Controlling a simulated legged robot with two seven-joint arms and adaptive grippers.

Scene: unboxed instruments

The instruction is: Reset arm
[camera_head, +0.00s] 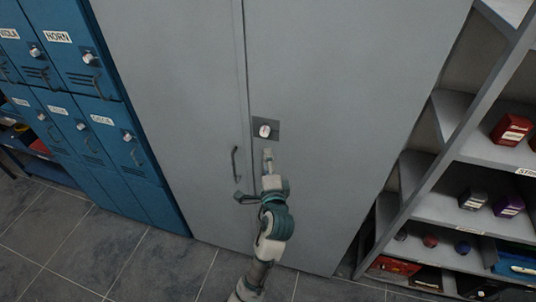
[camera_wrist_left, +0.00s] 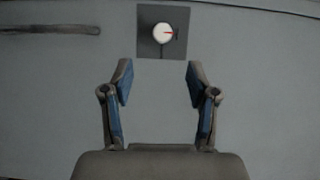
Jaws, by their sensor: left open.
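My left gripper (camera_head: 267,162) is in front of a tall grey cabinet (camera_head: 330,80), just below a small dark plate with a round white dial (camera_head: 265,130). In the left wrist view the gripper (camera_wrist_left: 159,82) is open, its two fingers spread wide with nothing between them. The dial (camera_wrist_left: 163,33) shows there beyond and above the fingertips, with a red pointer toward the right. I cannot tell whether the fingers touch the door. My right gripper is in neither view.
A dark vertical handle (camera_head: 235,164) is on the cabinet left of my arm. Blue labelled lockers (camera_head: 90,70) stand at the left. Grey shelves (camera_head: 440,210) with small coloured boxes (camera_head: 510,130) stand at the right. Tiled floor (camera_head: 120,250) shows in front.

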